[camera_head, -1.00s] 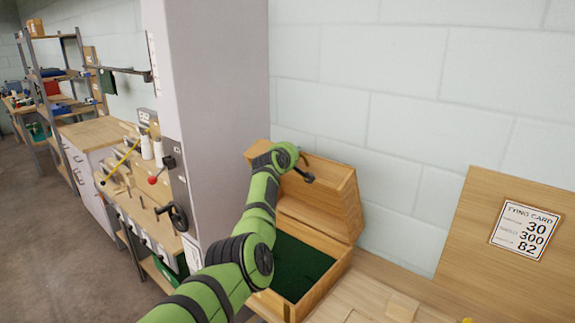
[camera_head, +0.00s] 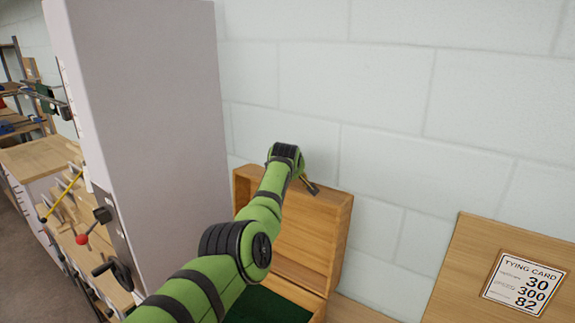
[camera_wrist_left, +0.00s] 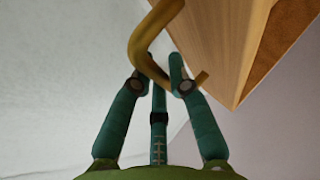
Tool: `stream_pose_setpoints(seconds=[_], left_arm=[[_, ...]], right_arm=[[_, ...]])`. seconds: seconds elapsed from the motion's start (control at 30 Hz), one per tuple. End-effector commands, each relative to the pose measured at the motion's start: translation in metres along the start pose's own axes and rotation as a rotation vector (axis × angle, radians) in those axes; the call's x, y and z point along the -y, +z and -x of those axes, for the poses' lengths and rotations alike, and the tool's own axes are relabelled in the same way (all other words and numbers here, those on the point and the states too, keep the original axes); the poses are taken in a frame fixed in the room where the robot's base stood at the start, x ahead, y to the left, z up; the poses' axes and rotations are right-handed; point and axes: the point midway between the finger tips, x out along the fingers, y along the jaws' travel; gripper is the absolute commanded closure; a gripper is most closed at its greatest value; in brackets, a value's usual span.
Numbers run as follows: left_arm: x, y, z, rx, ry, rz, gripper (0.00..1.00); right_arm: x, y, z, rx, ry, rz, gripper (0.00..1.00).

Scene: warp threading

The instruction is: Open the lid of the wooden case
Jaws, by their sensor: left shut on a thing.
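The wooden case stands by the wall with its lid (camera_head: 318,240) raised to roughly upright. The case (camera_head: 300,291) shows a dark green lining inside; its lower part is cut off by the frame and partly hidden by my left arm. My left gripper (camera_head: 310,187) is at the upper edge of the lid. In the left wrist view my left gripper (camera_wrist_left: 160,75) is shut on a bent brass-coloured handle (camera_wrist_left: 143,45) beside the lid's wood (camera_wrist_left: 225,40). My right gripper is not in view.
A pale wall (camera_head: 390,130) is close behind the lid. A grey pillar (camera_head: 150,110) stands to the left of the case. A wooden board (camera_head: 460,265) with a tying card (camera_head: 523,284) is at the right. A bench with tools (camera_head: 75,215) is at the far left.

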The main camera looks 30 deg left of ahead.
Motion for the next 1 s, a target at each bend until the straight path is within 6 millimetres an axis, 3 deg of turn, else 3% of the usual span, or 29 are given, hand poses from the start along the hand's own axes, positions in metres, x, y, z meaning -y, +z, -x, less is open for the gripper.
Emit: stream_pose_setpoints(seconds=[0.03, 0.33, 0.37, 0.4, 0.43, 1.0], left_arm=[[0.0083, 0.0017, -0.0029, 0.001, -0.02, -0.007, 1.0], [0.0101, 0.0023, -0.0036, 0.001, -0.023, -0.009, 1.0], [0.0102, 0.0024, -0.0036, 0.001, -0.023, -0.009, 0.74], [0.0103, 0.0025, -0.0037, 0.002, -0.023, -0.009, 0.58], [0.0104, 0.0027, -0.0037, 0.002, -0.023, -0.009, 0.57], [0.0071, 0.005, -0.0001, 0.005, -0.017, -0.007, 0.57]], right_arm=[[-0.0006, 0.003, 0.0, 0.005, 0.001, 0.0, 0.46], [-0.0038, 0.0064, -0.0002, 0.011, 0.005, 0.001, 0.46], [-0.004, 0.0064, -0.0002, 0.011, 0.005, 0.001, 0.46], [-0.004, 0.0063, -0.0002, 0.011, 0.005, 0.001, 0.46], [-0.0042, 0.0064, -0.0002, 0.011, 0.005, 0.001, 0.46], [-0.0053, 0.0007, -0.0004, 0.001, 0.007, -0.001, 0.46]])
